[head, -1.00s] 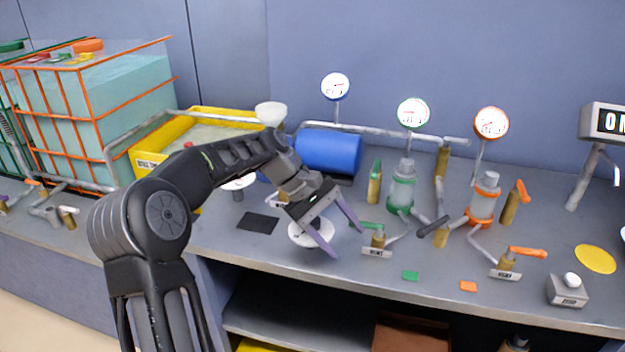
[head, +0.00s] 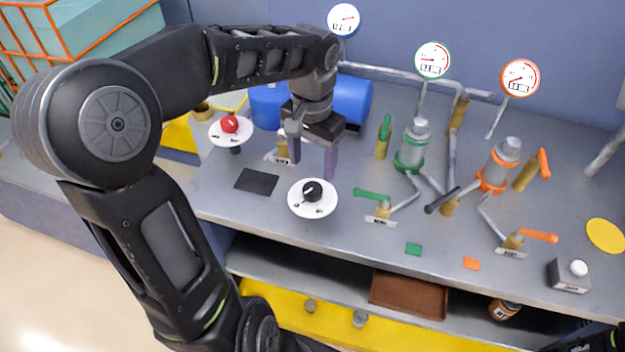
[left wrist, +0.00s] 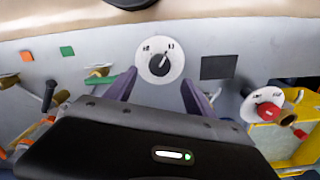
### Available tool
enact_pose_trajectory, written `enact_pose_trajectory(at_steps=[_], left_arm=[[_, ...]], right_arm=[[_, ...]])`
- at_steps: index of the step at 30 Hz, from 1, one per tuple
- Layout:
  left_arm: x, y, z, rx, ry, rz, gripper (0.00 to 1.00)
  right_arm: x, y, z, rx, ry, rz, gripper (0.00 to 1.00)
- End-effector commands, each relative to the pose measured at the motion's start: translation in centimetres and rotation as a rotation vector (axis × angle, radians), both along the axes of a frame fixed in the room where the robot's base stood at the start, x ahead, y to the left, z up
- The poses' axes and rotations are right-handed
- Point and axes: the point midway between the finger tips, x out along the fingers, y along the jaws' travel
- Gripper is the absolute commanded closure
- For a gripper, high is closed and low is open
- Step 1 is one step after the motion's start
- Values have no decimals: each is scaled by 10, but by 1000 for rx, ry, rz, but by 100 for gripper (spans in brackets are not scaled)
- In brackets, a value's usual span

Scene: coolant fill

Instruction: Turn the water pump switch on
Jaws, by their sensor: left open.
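A black rotary knob (head: 312,191) sits on a white round plate (head: 325,205) near the counter's front edge. It also shows in the left wrist view (left wrist: 160,64), with its pointer slanting toward the upper right there; the plate's marks are too small to read surely. A second white round plate with a red knob (head: 230,124) stands farther left. I cannot tell from labels which switch is the water pump's. My left gripper (head: 313,166) is open and empty, pointing down just behind the black knob, fingers apart on either side.
A blue tank (head: 356,100) lies behind my left gripper. Green valve handle (head: 372,194) and orange valve handle (head: 540,236) stand to the right, with pipes and gauges behind. A dark square (head: 257,180) lies flat left of the black knob. A small white-button box (head: 568,276) is at right.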

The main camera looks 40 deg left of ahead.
Motion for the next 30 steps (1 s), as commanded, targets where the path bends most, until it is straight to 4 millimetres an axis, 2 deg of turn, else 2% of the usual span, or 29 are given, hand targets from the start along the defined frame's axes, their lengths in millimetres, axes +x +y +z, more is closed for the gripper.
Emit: enact_pose_trajectory(at_steps=[5, 16, 27, 30], left_arm=[[-1, 0, -16, -1, 4, 0, 37], [0, 0, -69, -1, 3, 1, 37], [0, 0, -76, -1, 0, 1, 37], [0, 0, -76, -1, 0, 1, 45]], right_arm=[[0, 0, 1, 0, 0, 0, 100], [0, 0, 4, -1, 0, 0, 100], [0, 0, 4, -1, 0, 0, 100], [0, 0, 4, -1, 1, 0, 100]])
